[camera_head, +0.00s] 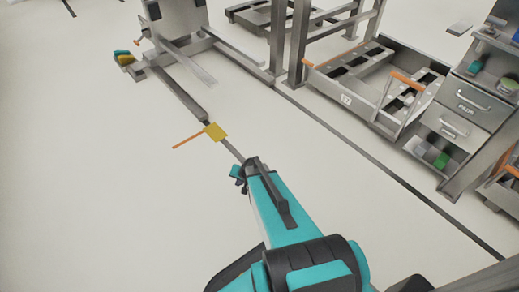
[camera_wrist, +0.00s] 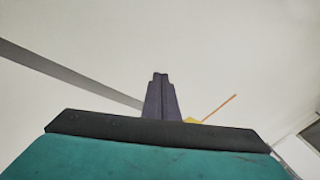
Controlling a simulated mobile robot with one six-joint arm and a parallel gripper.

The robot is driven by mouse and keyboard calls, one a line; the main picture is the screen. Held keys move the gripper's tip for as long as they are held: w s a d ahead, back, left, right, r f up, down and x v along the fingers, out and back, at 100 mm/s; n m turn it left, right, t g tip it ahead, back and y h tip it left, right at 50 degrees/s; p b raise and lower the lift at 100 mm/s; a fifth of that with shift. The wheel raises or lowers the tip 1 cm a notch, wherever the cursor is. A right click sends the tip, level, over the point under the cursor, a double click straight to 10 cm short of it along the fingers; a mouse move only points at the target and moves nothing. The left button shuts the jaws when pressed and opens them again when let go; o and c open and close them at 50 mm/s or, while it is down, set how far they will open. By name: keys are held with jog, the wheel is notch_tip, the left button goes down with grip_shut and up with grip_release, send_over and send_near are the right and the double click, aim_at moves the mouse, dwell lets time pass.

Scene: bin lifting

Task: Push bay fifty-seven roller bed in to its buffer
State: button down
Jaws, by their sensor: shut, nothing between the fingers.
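A grey metal roller bed (camera_head: 362,110) with orange-topped edges sits in a low frame at the right of the head view. A small white label (camera_head: 346,99) is on its front; its number is too small to read surely. The bed seems to stick out from the bay toward the open floor. My gripper (camera_head: 238,176) is over the open floor at the picture's middle, well left of the bed and apart from it. In the wrist view my gripper (camera_wrist: 160,78) has its dark fingers together, with nothing between them. The buffer behind the bed cannot be made out.
A grey drawer cabinet (camera_head: 466,105) stands right of the bed. A metal post frame (camera_head: 300,45) stands to its left. A yellow piece with an orange rod (camera_head: 215,132) lies by a dark bar. A dark floor line (camera_head: 400,185) runs before the bay.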

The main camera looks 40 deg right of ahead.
jog(key=s+a+n+g, duration=0.3)
jog(key=s+a, duration=0.3)
jog(key=s, duration=0.3)
jog(key=s+a+f+n+g, duration=0.1)
jog(key=s+a+n+g, duration=0.2)
jog(key=s+a, duration=0.3)
jog(key=s+a+n+g, duration=0.3)
jog(key=s+a, duration=0.3)
jog(key=s, duration=0.7)
jog(key=shift+s+f+n+g+h, duration=0.15)
jog(key=shift+s+n+g+h, duration=0.2)
jog(key=shift+n, duration=0.25)
jog(key=shift+a, duration=0.15)
